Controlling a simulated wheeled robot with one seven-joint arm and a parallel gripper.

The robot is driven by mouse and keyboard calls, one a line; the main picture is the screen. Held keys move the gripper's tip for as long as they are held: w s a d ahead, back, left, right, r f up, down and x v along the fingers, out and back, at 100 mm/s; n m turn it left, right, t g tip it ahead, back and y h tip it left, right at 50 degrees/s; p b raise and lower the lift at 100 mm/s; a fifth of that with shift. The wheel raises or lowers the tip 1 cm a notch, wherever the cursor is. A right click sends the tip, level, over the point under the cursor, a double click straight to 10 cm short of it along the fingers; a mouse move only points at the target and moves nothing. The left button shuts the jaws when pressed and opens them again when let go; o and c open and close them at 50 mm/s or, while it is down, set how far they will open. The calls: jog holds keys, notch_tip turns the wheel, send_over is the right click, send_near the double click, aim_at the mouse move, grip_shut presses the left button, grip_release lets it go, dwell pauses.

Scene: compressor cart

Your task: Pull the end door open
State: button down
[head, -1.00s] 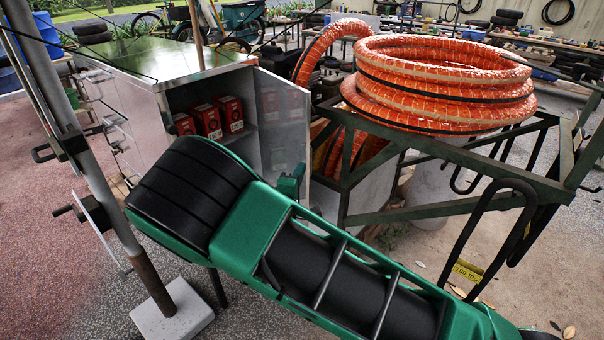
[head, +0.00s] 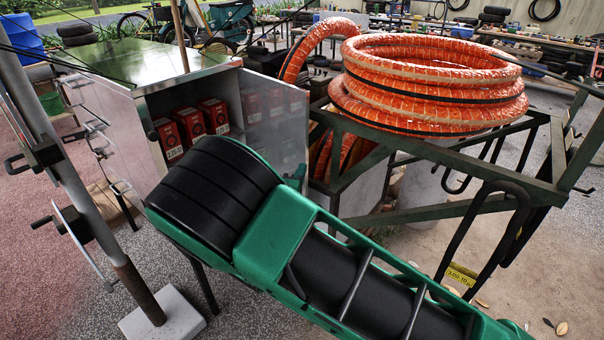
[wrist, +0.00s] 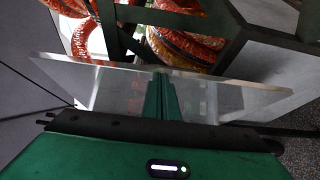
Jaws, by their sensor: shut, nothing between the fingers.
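The end door (head: 275,112) is a shiny metal panel at the right side of the cabinet (head: 142,95) in the head view. It stands open, swung out, and the cabinet's inside shows. In the wrist view the door (wrist: 225,98) crosses the picture as a pale, reflective panel with its edge toward the camera. My gripper (wrist: 160,97) is shut and empty, its green fingers in front of the door panel. I cannot tell whether they touch it. In the head view my green and black arm hides the door's lower part and most of my gripper.
Red boxes (head: 190,122) stand on a shelf inside the cabinet. A coiled orange hose (head: 430,85) rests on a green metal frame (head: 450,207) close at the right. A grey pole on a white block (head: 165,318) stands at the left. Open gravel lies front right.

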jog(key=s+a, duration=0.3)
jog(key=s, duration=0.9)
jog(key=d+f+m+g+h, duration=0.1)
jog(key=d+m+g, duration=0.45)
jog(key=d, duration=0.75)
jog(key=d+m+g+h, duration=0.2)
jog(key=d+m+g, duration=0.35)
jog(key=d, duration=0.75)
jog(key=s+d+r+m+g+y, duration=0.1)
jog(key=s+d+r+m+y, duration=0.2)
jog(key=s+r, duration=0.35)
jog(key=s+d+r+m+g+y, duration=0.1)
jog(key=s+d+r+m+y, duration=0.15)
jog(key=s+d+r, duration=0.4)
jog(key=s+d+f+m+g, duration=0.1)
jog(key=s+d, duration=0.2)
jog(key=s, duration=0.3)
jog(key=s+d+f+m+g, duration=0.1)
jog(key=s+d+m+g, duration=0.1)
jog(key=s, duration=0.4)
jog(key=s+d+f+m+g+y, duration=0.1)
jog(key=s+d+m, duration=0.1)
jog(key=s, duration=0.4)
jog(key=shift+s+d+f+g, duration=0.3)
jog(key=shift+d+g, duration=0.1)
jog(key=shift+d, duration=0.4)
